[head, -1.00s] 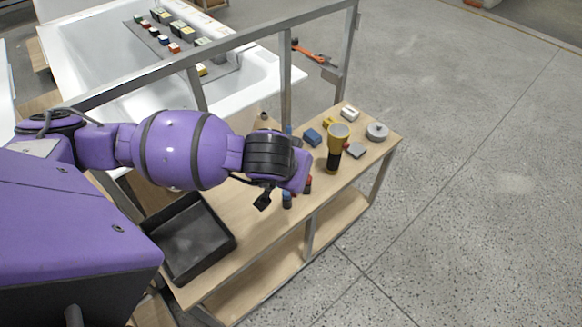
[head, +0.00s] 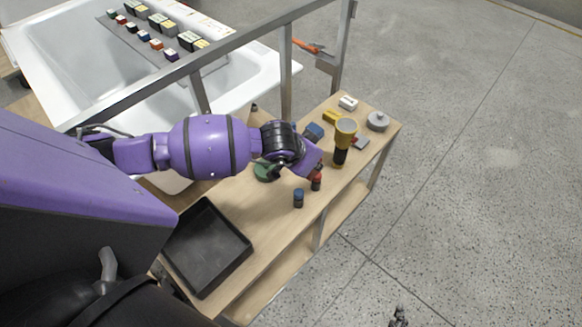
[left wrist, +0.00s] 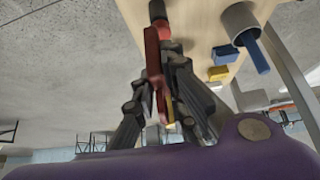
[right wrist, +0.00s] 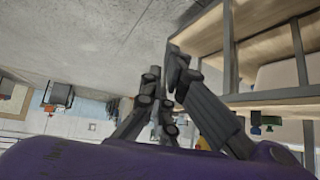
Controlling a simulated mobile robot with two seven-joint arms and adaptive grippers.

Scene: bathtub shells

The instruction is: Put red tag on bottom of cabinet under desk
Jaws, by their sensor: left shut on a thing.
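My left arm reaches over the wooden bench from the left. Its gripper is mostly hidden behind my purple wrist in the head view. In the left wrist view my left gripper (left wrist: 157,85) is shut on a thin red piece (left wrist: 153,60), which looks like the red tag. My right gripper (head: 400,316) shows small at the lower edge of the head view, over the floor. In the right wrist view its fingers (right wrist: 164,75) are near each other with nothing seen between them. The bench's lower shelf (head: 345,212) shows partly; no cabinet can be made out for sure.
On the bench top (head: 250,205) stand a black tray (head: 207,245), a blue-topped jar (head: 298,198), a red-topped jar (head: 316,181), a yellow-and-black flashlight (head: 342,142) and a grey round part (head: 377,121). A white bathtub (head: 90,70) is behind the metal rail. The floor at right is clear.

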